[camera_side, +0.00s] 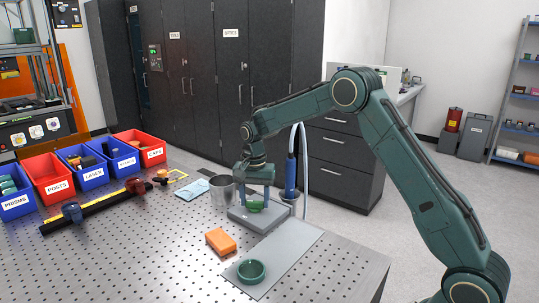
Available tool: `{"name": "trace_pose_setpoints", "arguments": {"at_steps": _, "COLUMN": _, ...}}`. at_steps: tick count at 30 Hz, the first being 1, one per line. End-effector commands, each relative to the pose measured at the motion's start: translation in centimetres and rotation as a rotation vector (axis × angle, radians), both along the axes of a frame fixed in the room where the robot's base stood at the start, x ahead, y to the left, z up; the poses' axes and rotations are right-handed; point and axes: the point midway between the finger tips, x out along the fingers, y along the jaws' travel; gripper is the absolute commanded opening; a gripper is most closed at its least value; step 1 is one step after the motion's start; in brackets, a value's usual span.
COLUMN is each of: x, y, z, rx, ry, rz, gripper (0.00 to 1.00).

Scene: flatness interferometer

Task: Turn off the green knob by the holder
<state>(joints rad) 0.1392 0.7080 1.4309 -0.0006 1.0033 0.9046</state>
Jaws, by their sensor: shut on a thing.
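A grey holder (258,219) with a flat base stands on the perforated table. A green knob (255,206) shows at the holder, between the fingers of my gripper (257,194). My gripper points straight down from above and is shut on this green knob. The fingers partly hide the knob, and I cannot tell which way it is turned. A separate green ring-shaped dish (251,271) lies on the grey mat (285,255) in front, apart from my gripper.
An orange block (220,241) lies left of the mat. A metal cup (221,190) and a blue cylinder with a hose (291,178) stand close to the gripper. A black rail (98,213) and red and blue bins (47,177) fill the far left. The front-left table is clear.

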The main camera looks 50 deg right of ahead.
Motion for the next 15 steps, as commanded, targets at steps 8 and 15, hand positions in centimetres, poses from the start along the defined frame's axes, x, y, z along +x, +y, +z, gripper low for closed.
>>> {"name": "trace_pose_setpoints", "arguments": {"at_steps": 8, "x": 0.08, "y": -0.07, "z": 0.09, "rx": -0.001, "ry": -0.004, "rz": -0.258, "gripper": 0.28}}
{"name": "trace_pose_setpoints", "arguments": {"at_steps": 15, "x": 0.07, "y": -0.09, "z": 0.09, "rx": -0.001, "ry": -0.004, "rz": -0.433, "gripper": 0.28}}
